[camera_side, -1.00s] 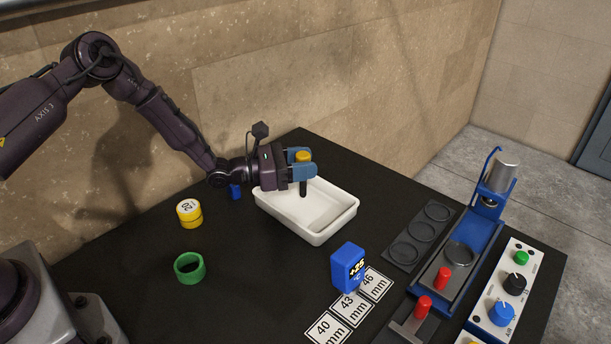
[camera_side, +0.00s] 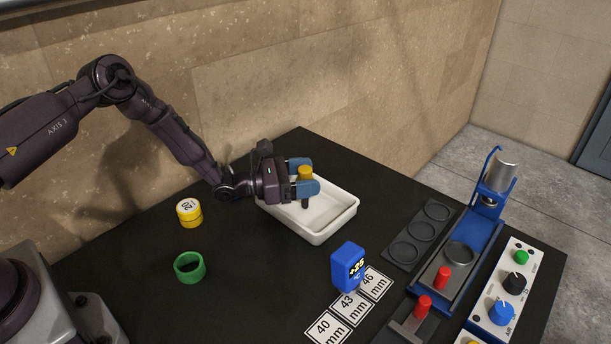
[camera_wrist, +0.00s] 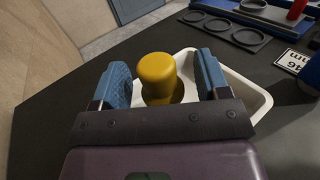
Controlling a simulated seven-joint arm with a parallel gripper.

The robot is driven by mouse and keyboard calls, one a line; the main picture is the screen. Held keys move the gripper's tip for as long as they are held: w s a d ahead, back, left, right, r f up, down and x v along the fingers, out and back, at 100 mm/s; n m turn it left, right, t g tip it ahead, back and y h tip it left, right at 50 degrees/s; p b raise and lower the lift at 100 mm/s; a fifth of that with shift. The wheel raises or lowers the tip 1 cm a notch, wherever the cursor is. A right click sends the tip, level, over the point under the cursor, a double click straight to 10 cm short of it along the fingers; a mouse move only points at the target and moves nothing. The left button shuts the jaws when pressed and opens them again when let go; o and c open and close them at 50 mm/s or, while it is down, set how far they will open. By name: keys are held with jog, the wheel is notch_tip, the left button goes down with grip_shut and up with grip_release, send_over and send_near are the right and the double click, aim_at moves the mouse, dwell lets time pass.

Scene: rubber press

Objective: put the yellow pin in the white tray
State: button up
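The yellow pin (camera_side: 305,173) has a yellow head and a dark lower part. It stands upright within the outline of the white tray (camera_side: 345,222), toward its left half. My gripper (camera_side: 303,182) is low over the tray, with one blue finger on each side of the pin. In the wrist view the yellow pin (camera_wrist: 158,78) is between the fingers of my gripper (camera_wrist: 162,80), with a gap visible on both sides, so the fingers look open around it. The lower end of the pin is partly hidden by the near finger, and its contact with the tray floor is unclear.
A yellow cylinder marked 20 (camera_side: 189,213) and a green ring (camera_side: 189,267) are at left. A blue display block (camera_side: 348,267) and number cards (camera_side: 351,305) lie in front of the tray. A blue press (camera_side: 468,247) and control panel (camera_side: 513,285) are at right.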

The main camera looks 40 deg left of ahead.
jog(key=shift+r, duration=0.2)
jog(key=v, duration=1.2)
jog(key=s+d+r+m+g, duration=0.5)
jog(key=r+m+g, duration=0.2)
jog(key=r+m, duration=0.15)
jog(key=s+d+r+m+g, duration=0.5)
jog(key=r+m+g, duration=0.1)
jog(key=r+m, duration=0.25)
jog(key=s+a+r+m+t+y, duration=0.2)
jog(key=s+r+m+y, duration=0.3)
jog(key=s, duration=0.3)
jog(key=s+a+r+m+t+y, duration=0.2)
jog(key=s+a+r+m+y, duration=0.3)
jog(key=s+r+m, duration=0.1)
jog(key=shift+s+m+y, duration=0.3)
jog(key=shift+s+m, duration=0.1)
jog(key=shift+s, duration=0.5)
